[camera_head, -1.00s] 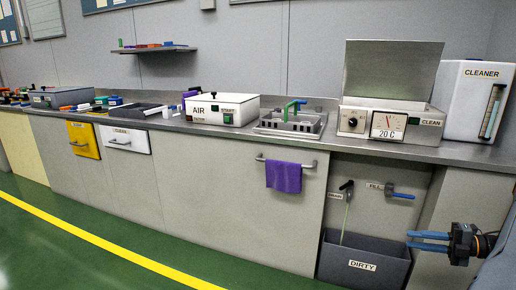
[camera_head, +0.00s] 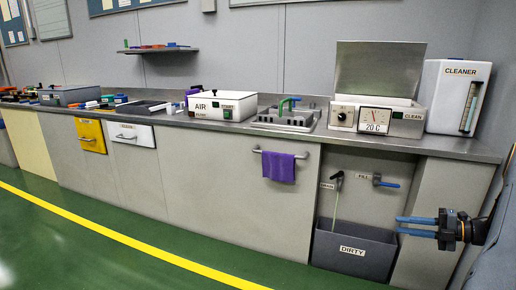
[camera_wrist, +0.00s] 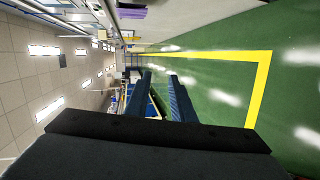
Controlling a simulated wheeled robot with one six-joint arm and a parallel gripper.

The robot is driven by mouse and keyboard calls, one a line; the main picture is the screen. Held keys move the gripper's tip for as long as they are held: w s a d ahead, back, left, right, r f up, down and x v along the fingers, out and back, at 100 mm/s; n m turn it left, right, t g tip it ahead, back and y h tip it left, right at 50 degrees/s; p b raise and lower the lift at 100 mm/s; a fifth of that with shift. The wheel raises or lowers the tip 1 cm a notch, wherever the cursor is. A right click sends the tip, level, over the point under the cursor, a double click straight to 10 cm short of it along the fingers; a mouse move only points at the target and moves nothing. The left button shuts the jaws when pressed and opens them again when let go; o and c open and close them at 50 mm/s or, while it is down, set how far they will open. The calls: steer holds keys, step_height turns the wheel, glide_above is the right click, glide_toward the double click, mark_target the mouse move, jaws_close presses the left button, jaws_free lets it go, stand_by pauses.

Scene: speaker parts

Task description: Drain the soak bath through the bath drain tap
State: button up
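The soak bath, a metal box with a raised lid, a dial and a "20 C" gauge (camera_head: 406,127), stands on the counter at the right in the head view. Under it, the bath drain tap (camera_head: 338,176) has a small dark handle beside a "DRAIN" label. A thin pale line runs from it down to the grey "DIRTY" bin (camera_head: 352,252). My gripper (camera_head: 398,226) is to the right of the tap and lower, pointing left, apart from it. Its blue fingers are open and empty; in the wrist view (camera_wrist: 160,75) a gap shows between them.
A blue-handled fill tap (camera_head: 386,184) sits right of the drain tap, above my gripper. A purple cloth (camera_head: 278,166) hangs on a rail to the left. A white cleaner tank (camera_head: 455,97) stands on the counter (camera_head: 465,150). The green floor in front is clear.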

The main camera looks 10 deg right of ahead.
steer(key=w+a+r+m+t+h, duration=0.1)
steer(key=w+a+r+m+h, duration=0.2)
steer(key=w+a+r, duration=0.5)
steer(key=w+a+r+m+t+h, duration=0.15)
steer(key=w+r+m+h, duration=0.3)
steer(key=w, duration=0.75)
steer(key=a+r+m+g+h, duration=0.2)
steer(key=a+r+m+h, duration=0.35)
steer(key=a, duration=0.75)
steer(key=s+a+f+m+g+y, duration=0.1)
steer(key=s+a+m+g, duration=0.3)
steer(key=s+a, duration=0.8)
steer(key=s+a+m+g+y, duration=0.1)
steer(key=s+a+m+g, duration=0.4)
steer(key=s, duration=1.2)
steer(key=s+a+f+m+g, duration=0.1)
steer(key=s+a+m+g, duration=0.1)
steer(key=s+a, duration=1.1)
steer(key=s+d+r+m+p, duration=0.2)
steer(key=d+r+p, duration=0.6)
steer(key=p, duration=0.8)
steer(key=shift+s+d+r+m, duration=0.3)
steer(key=shift+s+d+r, duration=0.15)
steer(key=shift+d, duration=0.5)
